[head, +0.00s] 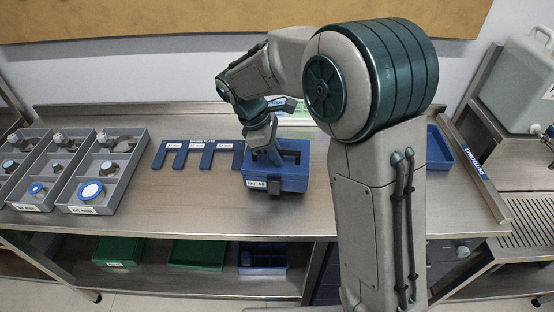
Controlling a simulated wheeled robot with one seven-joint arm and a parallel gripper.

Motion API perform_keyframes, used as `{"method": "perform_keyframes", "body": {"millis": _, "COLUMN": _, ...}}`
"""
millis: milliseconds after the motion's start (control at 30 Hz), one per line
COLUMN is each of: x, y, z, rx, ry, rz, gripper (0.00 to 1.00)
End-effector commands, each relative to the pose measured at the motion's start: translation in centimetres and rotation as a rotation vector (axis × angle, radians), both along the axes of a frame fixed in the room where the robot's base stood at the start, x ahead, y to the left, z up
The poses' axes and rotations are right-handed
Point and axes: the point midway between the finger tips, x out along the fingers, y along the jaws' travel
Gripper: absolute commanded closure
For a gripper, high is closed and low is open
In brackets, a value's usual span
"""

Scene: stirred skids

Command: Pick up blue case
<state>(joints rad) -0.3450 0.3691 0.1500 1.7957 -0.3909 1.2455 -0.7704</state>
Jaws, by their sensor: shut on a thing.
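The blue case (290,182) is a box with a dark handle and a pale label on its front. It stands on the steel bench (200,213), near the front edge. My gripper (273,160) points down at the top of the case and is shut on it, at or beside the handle. The wrist hides part of the handle and lid, so the exact grip is not clear. The case looks level, and I cannot tell whether its base touches the bench.
Grey trays (124,183) with jars stand at the left. A blue slotted plate (196,152) lies left of the case. A blue bin (438,150) stands right, partly behind my arm. Green bins (120,250) and a blue bin (263,262) sit on the lower shelf.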

Motion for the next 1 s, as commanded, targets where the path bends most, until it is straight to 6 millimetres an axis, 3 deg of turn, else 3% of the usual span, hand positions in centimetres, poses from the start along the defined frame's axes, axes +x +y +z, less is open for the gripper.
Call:
{"method": "perform_keyframes", "body": {"millis": 100, "x": 0.1, "y": 0.0, "z": 1.4, "rx": 0.001, "ry": -0.005, "rz": -0.001, "gripper": 1.00}}
{"method": "perform_keyframes", "body": {"millis": 333, "x": -0.9, "y": -1.6, "z": 2.4, "rx": 0.000, "ry": -0.005, "rz": -0.001, "gripper": 1.00}}
{"method": "perform_keyframes", "body": {"millis": 800, "x": -4.8, "y": -7.7, "z": 6.8, "rx": 0.000, "ry": -0.006, "rz": -0.003, "gripper": 1.00}}
{"method": "perform_keyframes", "body": {"millis": 1000, "x": -5.8, "y": -9.3, "z": 7.9, "rx": 0.000, "ry": -0.005, "rz": 0.000, "gripper": 1.00}}
